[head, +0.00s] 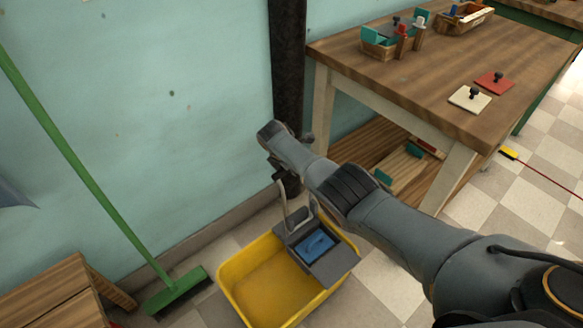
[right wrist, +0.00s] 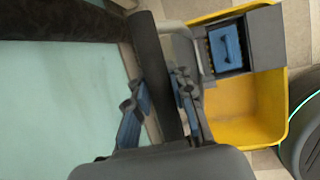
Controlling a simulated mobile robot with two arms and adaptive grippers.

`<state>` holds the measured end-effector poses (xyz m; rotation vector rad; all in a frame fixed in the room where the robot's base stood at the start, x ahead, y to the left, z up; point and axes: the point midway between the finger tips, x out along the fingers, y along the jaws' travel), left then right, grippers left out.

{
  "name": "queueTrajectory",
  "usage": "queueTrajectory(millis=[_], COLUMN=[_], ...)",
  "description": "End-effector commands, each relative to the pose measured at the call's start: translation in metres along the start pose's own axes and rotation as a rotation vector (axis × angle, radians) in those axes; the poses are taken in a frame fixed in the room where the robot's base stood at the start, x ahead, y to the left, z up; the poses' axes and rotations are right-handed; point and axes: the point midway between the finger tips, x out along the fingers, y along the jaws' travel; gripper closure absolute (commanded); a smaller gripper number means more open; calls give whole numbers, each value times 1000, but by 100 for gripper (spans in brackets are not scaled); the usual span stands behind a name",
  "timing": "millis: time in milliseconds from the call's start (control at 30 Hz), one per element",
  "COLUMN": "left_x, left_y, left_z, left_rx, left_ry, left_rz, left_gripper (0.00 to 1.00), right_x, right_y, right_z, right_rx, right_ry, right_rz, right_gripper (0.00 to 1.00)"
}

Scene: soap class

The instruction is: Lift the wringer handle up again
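The yellow mop bucket (head: 245,285) stands on the floor, with the grey wringer (head: 330,262) on its right side and a blue plate (head: 315,246) in it. The wringer's lever (head: 286,208) rises from the wringer's left side to my right gripper (head: 287,182). In the right wrist view the dark handle bar (right wrist: 160,65) runs between the two blue-padded fingers of my right gripper (right wrist: 164,88), which appear closed against it. The yellow bucket (right wrist: 235,115) and blue plate (right wrist: 226,47) show beyond. My own forearm hides part of the handle in the head view. My left gripper is not seen.
A wooden table (head: 435,75) with small boxes and pads stands at the right; its lower shelf (head: 365,140) is behind my arm. A green broom (head: 90,180) leans on the wall at the left. A wooden stool (head: 50,290) is at lower left.

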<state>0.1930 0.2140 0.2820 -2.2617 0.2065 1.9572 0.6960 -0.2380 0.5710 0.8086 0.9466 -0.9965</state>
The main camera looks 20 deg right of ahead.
Motion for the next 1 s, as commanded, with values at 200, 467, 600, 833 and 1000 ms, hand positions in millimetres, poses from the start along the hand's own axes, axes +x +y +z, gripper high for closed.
queueTrajectory(millis=[200, 467, 600, 833, 1000], left_x=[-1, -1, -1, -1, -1], left_y=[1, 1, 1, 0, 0], left_z=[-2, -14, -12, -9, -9], left_rx=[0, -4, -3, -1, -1], left_ry=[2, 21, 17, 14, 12], left_rz=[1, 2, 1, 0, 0], left_gripper=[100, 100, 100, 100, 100], right_x=[-5, -3, -5, -21, -42], right_y=[5, 3, 3, 3, 3], right_z=[3, 2, 2, 1, 2], right_rx=[0, 0, 0, 0, 0], right_ry=[-4, -3, -2, -2, -3], right_rz=[12, 7, 7, 8, 9], right_gripper=[55, 55, 55, 55, 55])
